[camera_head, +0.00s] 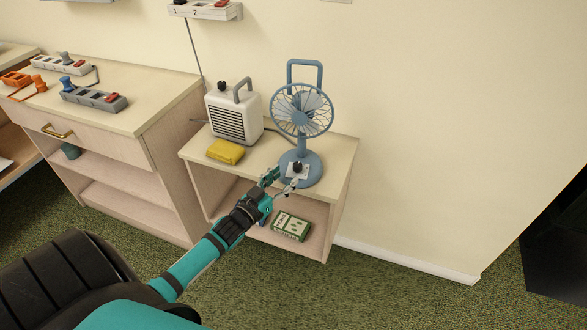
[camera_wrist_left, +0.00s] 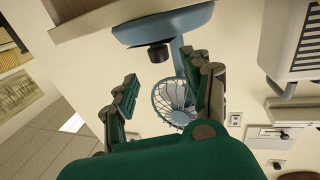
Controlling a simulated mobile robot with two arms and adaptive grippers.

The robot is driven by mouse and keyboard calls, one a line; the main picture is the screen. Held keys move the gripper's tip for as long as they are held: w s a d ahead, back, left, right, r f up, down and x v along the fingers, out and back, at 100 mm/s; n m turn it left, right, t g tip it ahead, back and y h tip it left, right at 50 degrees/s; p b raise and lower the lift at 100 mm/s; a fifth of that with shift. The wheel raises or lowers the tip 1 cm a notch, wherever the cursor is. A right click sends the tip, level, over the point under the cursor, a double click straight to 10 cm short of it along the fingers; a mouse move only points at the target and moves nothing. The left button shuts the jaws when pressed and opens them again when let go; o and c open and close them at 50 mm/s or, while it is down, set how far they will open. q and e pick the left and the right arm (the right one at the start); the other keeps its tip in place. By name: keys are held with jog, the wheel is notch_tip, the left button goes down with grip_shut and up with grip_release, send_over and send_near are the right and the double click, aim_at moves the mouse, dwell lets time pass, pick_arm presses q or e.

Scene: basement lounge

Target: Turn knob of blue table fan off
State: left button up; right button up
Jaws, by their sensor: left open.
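The blue table fan (camera_head: 301,112) stands upright on the small wooden shelf unit (camera_head: 344,155), near its right side. Its black knob (camera_head: 297,167) sits on a white plate on the fan's base. My left gripper (camera_head: 281,181) is open and empty, just in front of the fan's base and close to the knob. In the left wrist view the picture is upside down; the fan (camera_wrist_left: 180,60) and its black knob (camera_wrist_left: 158,53) show beyond the open fingers (camera_wrist_left: 165,80), apart from them. My right gripper is not in view.
A green box (camera_head: 291,226) lies on the lower shelf. A longer cabinet (camera_head: 140,120) with power strips (camera_head: 93,97) is at left. Open floor lies right of the shelf.

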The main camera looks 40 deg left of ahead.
aim_at(295, 168)
pick_arm(q)
jog(key=w, duration=0.5)
jog(key=shift+w+d, duration=0.1)
jog(key=shift+w, duration=0.1)
grip_shut()
